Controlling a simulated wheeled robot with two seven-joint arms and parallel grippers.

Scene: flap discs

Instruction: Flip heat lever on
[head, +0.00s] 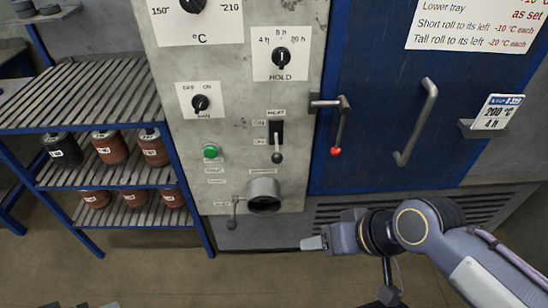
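The heat lever (277,143) is on the grey control panel (230,110) in the head view. It sits in a dark upright slot under a small label, with two small labels at its left. Its round knob hangs down, level with or below the lower label. My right gripper (314,243) reaches in from the right, low in front of the cabinet. It is below and right of the lever, apart from it, and points left. Its fingers show edge-on, so I cannot see whether there is a gap. My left gripper is not identifiable; only small dark shapes show at the bottom left edge.
A slatted rack (85,95) with several labelled rolls stands left.

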